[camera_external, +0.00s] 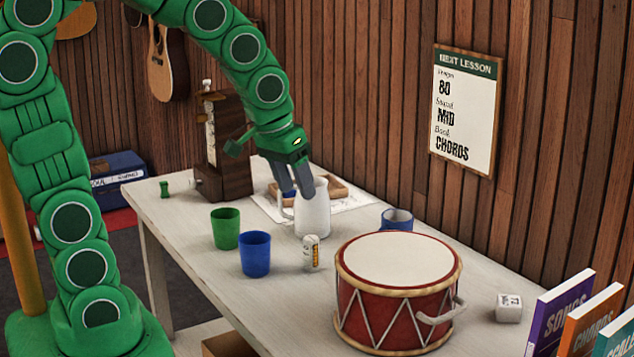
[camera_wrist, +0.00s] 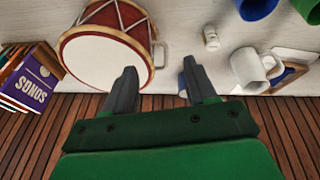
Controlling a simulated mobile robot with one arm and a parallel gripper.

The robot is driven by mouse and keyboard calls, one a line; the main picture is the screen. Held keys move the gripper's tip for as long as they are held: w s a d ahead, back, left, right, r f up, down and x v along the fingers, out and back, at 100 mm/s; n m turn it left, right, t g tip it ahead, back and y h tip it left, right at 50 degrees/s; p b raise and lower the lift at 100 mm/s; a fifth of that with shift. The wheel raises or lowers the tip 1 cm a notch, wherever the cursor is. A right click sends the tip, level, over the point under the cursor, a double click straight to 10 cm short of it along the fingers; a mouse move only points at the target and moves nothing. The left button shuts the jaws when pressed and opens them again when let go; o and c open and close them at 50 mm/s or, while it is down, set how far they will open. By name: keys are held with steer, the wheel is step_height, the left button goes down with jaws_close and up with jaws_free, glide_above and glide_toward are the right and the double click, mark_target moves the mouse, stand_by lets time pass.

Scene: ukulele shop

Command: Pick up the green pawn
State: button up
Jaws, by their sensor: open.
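The green pawn (camera_external: 164,188) is a small green piece standing near the far left end of the white table (camera_external: 185,265) in the external view. It does not show in the wrist view. My gripper (camera_external: 296,188) is above the table near the white pitcher (camera_external: 313,212), well to the right of the pawn. In the wrist view my gripper (camera_wrist: 160,76) is open, with nothing between its two dark fingers.
A wooden metronome (camera_external: 226,148) stands between the pawn and my gripper. A green cup (camera_external: 225,229), blue cup (camera_external: 255,254), small white can (camera_external: 311,254), red drum (camera_external: 395,305) and blue mug (camera_external: 397,219) stand on the table. Clear tabletop lies around the pawn.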

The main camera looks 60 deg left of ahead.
steer(key=w+a+n+t+h, duration=0.1)
steer(key=w+a+n+t, duration=0.2)
steer(key=w+n, duration=0.4)
steer(key=w+a+n+t+h, duration=0.1)
steer(key=w+a+n+t, duration=0.2)
steer(key=w+n, duration=0.4)
steer(key=w+a+f+n+t+y, duration=0.15)
steer(key=w+a+n, duration=0.35)
steer(key=a, duration=0.5)
steer(key=w+a+n+t+y, duration=0.25)
steer(key=a+n, duration=0.35)
steer(key=a, duration=0.4)
steer(key=s+a+f+n+g+y, duration=0.1)
steer(key=s+a+f+n+y, duration=0.2)
steer(key=a, duration=0.4)
steer(key=a+f+n+g+y, duration=0.1)
steer(key=a+f+n+y, duration=0.15)
steer(key=a+n, duration=0.45)
steer(key=n+g+y, duration=0.7)
steer(key=n+g, duration=0.2)
steer(key=n, duration=0.6)
glide_toward(164, 184)
steer(key=shift+w+a+r+h, duration=0.1)
steer(key=shift+w+a+h, duration=0.1)
steer(key=shift+a, duration=0.25)
steer(key=shift+w+a+r+h, duration=0.1)
steer(key=shift+w+a, duration=0.05)
steer(key=shift+a, duration=0.35)
steer(key=shift+f, duration=0.2)
steer(key=shift+x, duration=3.85)
